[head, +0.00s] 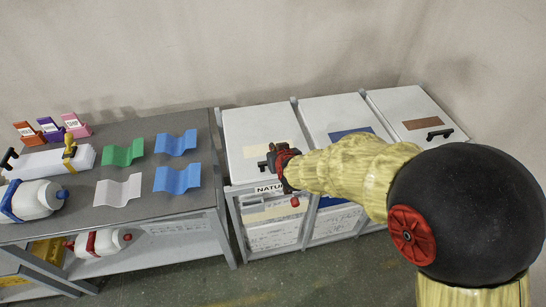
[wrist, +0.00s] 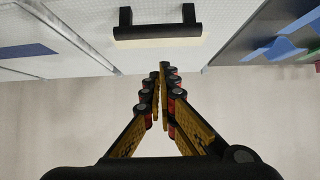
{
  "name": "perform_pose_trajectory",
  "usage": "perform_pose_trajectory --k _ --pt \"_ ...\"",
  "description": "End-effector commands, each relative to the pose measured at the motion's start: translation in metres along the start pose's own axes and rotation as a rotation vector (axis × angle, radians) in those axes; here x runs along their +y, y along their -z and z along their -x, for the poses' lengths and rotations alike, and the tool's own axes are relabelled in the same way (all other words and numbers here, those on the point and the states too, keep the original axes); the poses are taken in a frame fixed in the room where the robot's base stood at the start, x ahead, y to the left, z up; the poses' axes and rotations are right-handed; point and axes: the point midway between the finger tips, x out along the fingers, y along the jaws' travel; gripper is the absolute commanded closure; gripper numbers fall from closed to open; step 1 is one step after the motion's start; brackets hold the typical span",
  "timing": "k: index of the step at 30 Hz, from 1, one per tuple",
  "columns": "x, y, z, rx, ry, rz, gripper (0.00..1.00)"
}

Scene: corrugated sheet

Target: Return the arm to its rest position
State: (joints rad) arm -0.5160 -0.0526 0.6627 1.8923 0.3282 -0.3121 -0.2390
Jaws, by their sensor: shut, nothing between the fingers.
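My gripper (head: 284,167) is at the end of my outstretched arm, over the front of the left white bin (head: 252,130) in the head view. In the wrist view my gripper (wrist: 160,75) shows its two yellow and black fingers with their tips together and nothing between them. A black handle (wrist: 157,32) on the bin's lid lies just beyond the fingertips in the wrist view. I cannot tell whether the fingers touch it. The lid is closed.
Two more closed white bins, a middle one (head: 338,112) and a right one (head: 403,105), stand beside it. The grey table (head: 140,214) at left holds green, blue and white corrugated sheets, bottles and small labelled boxes. Floor (head: 330,280) is clear in front of the bins.

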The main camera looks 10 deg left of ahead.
Motion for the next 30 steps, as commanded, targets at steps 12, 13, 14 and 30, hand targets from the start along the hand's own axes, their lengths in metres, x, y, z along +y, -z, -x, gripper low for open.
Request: perform_pose_trajectory --k 12,13,14,30 --pt "-0.001 -0.065 0.058 -0.013 0.002 0.003 1.00" --pt "-0.001 -0.067 0.060 -0.012 0.002 0.003 1.00" --pt "-0.001 -0.069 0.061 -0.011 0.002 0.004 1.00" --pt "-0.008 -0.115 0.070 -0.152 0.027 -0.013 1.00"
